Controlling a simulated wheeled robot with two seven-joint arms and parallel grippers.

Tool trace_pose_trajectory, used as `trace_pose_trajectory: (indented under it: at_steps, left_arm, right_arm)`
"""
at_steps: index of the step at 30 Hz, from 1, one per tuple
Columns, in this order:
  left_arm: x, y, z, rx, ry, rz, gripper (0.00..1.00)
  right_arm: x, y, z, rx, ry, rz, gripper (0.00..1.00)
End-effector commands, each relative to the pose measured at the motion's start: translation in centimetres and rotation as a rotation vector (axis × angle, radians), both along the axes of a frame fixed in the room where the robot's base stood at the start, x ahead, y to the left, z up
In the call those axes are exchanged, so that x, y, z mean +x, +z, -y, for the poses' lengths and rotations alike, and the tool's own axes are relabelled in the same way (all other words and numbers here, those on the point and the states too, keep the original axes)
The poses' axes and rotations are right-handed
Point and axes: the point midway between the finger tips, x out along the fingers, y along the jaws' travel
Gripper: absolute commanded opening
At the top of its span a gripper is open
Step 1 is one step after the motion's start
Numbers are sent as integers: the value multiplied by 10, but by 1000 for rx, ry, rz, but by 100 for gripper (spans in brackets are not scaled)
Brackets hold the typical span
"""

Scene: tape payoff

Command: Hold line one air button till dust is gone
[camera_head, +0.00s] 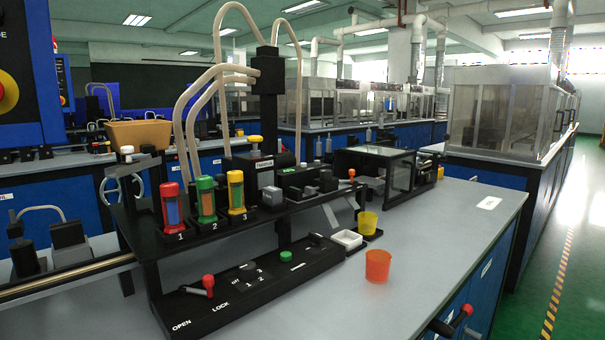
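The red-topped canister marked 1 (172,208) stands upright at the left of the black rack, with a blue middle. The green canister marked 2 (206,198) and the yellow canister marked 3 (236,192) stand to its right. I cannot tell which control is the line one air button. No dust can be made out. Neither of my grippers is in view.
Grey bench top (440,230) is clear farther right. A clear-sided box (385,172) stands behind. Pale hoses (197,100) arch over the rack.

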Motion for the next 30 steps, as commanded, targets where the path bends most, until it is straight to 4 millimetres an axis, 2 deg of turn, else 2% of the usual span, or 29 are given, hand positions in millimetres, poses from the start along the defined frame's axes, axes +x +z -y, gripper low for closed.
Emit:
trace_pose_trajectory:
  at_steps: [1, 9, 30]
  left_arm:
    - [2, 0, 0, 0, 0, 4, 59]
    - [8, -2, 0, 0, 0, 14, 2]
    - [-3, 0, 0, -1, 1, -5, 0]
  right_arm:
    - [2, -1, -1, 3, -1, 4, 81]
    - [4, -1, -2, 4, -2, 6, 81]
    - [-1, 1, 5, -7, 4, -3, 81]
